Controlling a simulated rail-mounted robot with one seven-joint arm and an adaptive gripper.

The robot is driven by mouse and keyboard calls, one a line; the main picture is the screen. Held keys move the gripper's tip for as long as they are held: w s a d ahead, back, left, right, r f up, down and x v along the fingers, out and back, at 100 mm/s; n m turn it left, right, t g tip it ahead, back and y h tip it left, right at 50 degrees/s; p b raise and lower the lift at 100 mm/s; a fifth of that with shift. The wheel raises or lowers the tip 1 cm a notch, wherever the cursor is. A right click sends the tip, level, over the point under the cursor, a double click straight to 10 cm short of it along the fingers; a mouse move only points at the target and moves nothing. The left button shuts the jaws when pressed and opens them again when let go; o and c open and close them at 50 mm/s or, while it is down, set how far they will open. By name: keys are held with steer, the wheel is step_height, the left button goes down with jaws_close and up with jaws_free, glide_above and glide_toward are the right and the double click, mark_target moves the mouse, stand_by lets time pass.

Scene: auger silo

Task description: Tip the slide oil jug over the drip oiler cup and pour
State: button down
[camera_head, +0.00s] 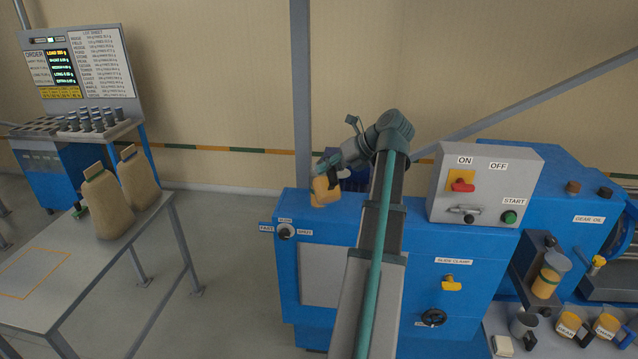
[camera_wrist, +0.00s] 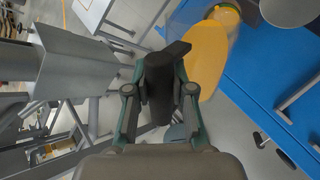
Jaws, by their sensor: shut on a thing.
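My gripper (camera_head: 338,178) is above the left end of the blue machine's top. It is shut on the black handle (camera_wrist: 160,82) of the slide oil jug, seen between the fingers in the wrist view. The jug (camera_head: 325,190) shows as an orange body just left of my gripper. In the wrist view its orange oil (camera_wrist: 206,58) lies as a slanted oval right of the fingers. Beyond it, a round clear part with a yellow top (camera_wrist: 228,14) may be the drip oiler cup. I cannot tell whether oil is flowing or whether the jug touches the cup.
The blue machine (camera_head: 470,290) carries a grey switch box (camera_head: 485,185) right of my arm. Labelled jugs (camera_head: 568,325) and a metal mug (camera_head: 523,325) stand on a low shelf at lower right. A table with two tan sacks (camera_head: 107,203) is at left. Floor is free between.

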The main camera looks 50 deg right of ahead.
mark_target(331, 182)
steer(key=shift+s+a+f+n+t+h+b, duration=0.45)
steer(key=shift+s+a+f+t+b, duration=0.25)
steer(key=shift+s+a+f+t, duration=0.35)
steer(key=f+n+t+h+b, duration=0.1)
steer(key=t+b, duration=0.1)
steer(key=b, duration=0.1)
steer(key=shift+s+a, duration=0.1)
steer(key=r+t, duration=0.1)
steer(key=r+n+b, duration=0.1)
steer(key=r+t+b, duration=0.1)
steer(key=shift+d+r+n+t+h, duration=0.1)
steer(key=shift+d+n+t+h, duration=0.2)
steer(key=shift+n+t+h, duration=0.05)
steer(key=shift+w+d+r, duration=0.1)
steer(key=shift+w+d, duration=0.1)
steer(key=shift+w, duration=0.1)
steer(key=shift+s+a+r+p, duration=0.15)
steer(key=shift+r+p, duration=0.25)
steer(key=shift+p, duration=0.2)
step_height(331, 182, up, 2)
steer(key=p, duration=0.3)
steer(key=shift+r, duration=0.15)
